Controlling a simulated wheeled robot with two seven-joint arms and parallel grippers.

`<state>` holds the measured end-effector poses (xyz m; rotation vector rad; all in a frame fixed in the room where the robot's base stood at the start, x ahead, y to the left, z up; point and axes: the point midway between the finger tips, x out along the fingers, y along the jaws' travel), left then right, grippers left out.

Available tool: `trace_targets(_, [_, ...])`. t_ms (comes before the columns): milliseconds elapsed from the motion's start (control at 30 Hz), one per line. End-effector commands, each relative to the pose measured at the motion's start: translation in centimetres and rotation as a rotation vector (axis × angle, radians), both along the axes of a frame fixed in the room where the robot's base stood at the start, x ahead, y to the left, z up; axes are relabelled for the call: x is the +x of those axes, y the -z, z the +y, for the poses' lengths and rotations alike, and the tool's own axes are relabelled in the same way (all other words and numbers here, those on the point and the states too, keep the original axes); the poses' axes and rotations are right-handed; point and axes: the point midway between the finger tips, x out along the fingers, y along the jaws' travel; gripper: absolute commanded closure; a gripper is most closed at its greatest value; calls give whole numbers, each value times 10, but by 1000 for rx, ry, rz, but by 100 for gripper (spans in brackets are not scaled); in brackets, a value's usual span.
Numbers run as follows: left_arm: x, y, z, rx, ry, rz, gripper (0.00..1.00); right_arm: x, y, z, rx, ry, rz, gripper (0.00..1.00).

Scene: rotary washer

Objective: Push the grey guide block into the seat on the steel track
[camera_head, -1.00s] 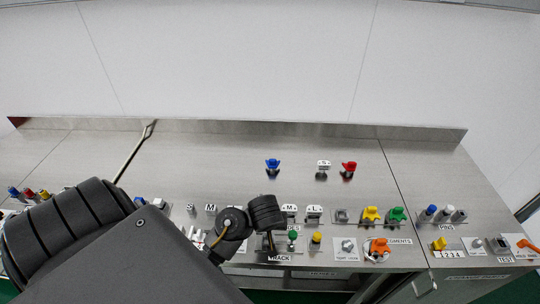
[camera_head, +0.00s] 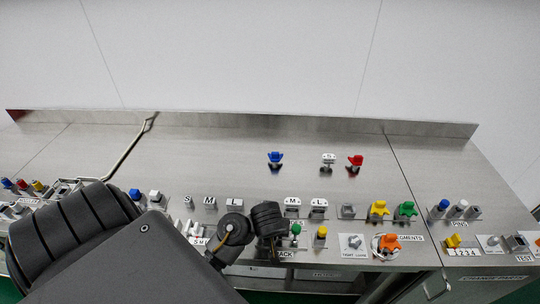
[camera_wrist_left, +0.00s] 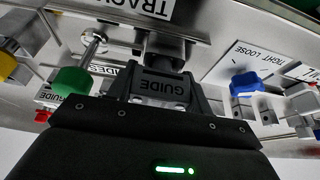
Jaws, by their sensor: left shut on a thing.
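The grey guide block (camera_wrist_left: 163,85), lettered GUIDE, sits between the fingers of my left gripper (camera_wrist_left: 163,92) in the left wrist view. The gripper is shut on it. Just beyond the block is the steel track plate (camera_wrist_left: 205,22) with its TRACK label. A dark upright part stands between the plate and the block, and I cannot tell whether the block touches the seat. In the head view my left arm covers most of the track area, with the TRACK label (camera_head: 283,254) partly showing below it. My right gripper is not in view.
A green knob (camera_wrist_left: 74,81) stands close beside the gripper; it also shows in the head view (camera_head: 296,228). A yellow-topped part (camera_head: 321,232) is to its right. An orange piece (camera_head: 389,243) lies farther right. The back of the bench around the blue piece (camera_head: 275,158) is mostly clear.

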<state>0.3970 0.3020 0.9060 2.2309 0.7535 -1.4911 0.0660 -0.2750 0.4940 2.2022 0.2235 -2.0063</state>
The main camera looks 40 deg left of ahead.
Motion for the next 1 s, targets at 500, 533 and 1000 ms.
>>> trace_targets(500, [3,-1,2,1,-3,-9,80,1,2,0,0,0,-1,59])
trace_targets(533, [3,-1,2,2,-3,-10,80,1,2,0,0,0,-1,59])
trace_targets(1000, [3,5,2,1,-3,-8,81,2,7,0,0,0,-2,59])
